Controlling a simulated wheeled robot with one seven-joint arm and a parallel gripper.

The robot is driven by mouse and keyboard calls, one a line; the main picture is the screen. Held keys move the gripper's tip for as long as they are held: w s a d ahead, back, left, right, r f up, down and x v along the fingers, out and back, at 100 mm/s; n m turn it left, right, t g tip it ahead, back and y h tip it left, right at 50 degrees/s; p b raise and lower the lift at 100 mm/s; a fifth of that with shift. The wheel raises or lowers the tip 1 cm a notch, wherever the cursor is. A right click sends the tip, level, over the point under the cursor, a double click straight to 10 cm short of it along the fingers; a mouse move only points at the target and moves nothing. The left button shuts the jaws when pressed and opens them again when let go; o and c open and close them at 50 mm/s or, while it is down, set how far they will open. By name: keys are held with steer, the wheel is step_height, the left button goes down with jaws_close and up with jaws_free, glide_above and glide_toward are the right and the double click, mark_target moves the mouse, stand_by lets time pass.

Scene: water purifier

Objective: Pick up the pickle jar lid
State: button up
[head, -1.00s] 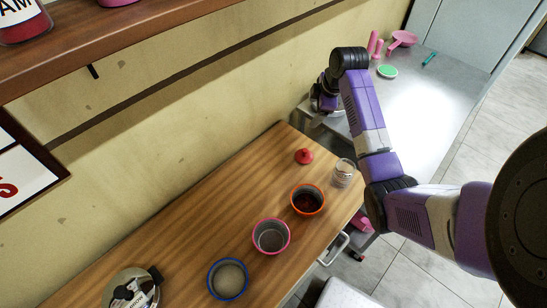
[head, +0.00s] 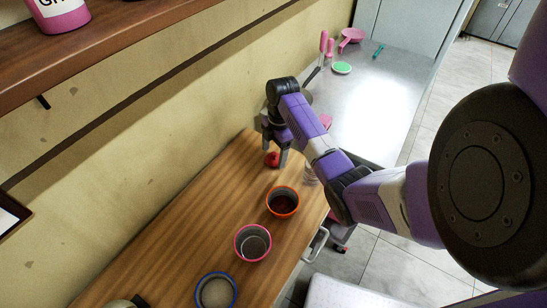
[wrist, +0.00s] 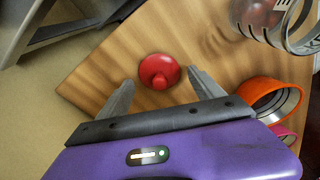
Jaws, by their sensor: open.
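The red round lid with a knob on top (wrist: 159,71) lies on the wooden counter in the wrist view. It also shows in the head view (head: 271,160), partly hidden by my gripper. My gripper (wrist: 160,88) is open and empty, with one finger to each side of the lid's near edge in the wrist view. In the head view my gripper (head: 275,157) is over the lid at the far end of the counter. A clear glass jar (wrist: 278,22) stands beside the lid; in the head view it is mostly hidden behind my arm.
An orange-rimmed pot (head: 283,201), a pink-rimmed pot (head: 252,243) and a blue-rimmed pot (head: 215,291) stand in a row along the wooden counter (head: 180,235). The wall is close on the left. A metal table (head: 375,95) with pink items lies beyond.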

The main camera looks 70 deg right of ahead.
steer(key=shift+f, duration=0.45)
steer(key=shift+c, duration=0.3)
